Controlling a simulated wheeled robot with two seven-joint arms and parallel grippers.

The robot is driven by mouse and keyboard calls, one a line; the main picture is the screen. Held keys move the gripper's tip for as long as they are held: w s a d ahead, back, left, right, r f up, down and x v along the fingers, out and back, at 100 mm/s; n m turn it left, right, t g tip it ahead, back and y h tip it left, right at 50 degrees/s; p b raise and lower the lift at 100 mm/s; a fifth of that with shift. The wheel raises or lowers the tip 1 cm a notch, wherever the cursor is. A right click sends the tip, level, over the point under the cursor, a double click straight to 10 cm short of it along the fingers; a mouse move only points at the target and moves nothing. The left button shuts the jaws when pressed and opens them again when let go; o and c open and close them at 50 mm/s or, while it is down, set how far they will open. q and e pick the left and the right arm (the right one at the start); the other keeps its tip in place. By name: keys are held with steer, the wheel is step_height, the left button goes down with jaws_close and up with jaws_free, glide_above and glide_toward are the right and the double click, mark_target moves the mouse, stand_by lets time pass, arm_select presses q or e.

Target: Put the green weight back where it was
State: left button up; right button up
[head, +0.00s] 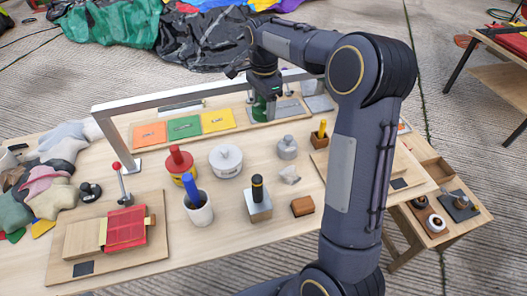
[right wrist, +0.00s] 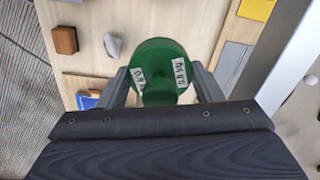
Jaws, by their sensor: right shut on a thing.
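The green weight (head: 260,109) is at the back of the table, under my right gripper (head: 264,92). In the right wrist view the green weight (right wrist: 160,62), round with two white labels, sits between the two grey fingers of my right gripper (right wrist: 160,88), which is shut on it. The arm hides part of the head view, and I cannot tell whether the weight touches the surface below. A grey weight (head: 287,147) stands on the table nearer me. My left gripper is not in view.
A metal bar frame (head: 190,98) spans the table's back, close to my gripper. Orange (head: 149,135), green (head: 184,127) and yellow (head: 218,121) cards lie near it, with grey plates (head: 289,109) to the right. A lidded pot (head: 226,161) and a blue-handled cup (head: 197,208) stand in front.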

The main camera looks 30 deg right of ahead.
step_height(320, 180, down, 19)
steer(key=shift+r, duration=0.1)
stand_by(0.4)
steer(key=shift+f, duration=0.2)
steer(key=o, duration=1.7)
steer(key=shift+o, duration=0.2)
steer(key=shift+r, duration=0.1)
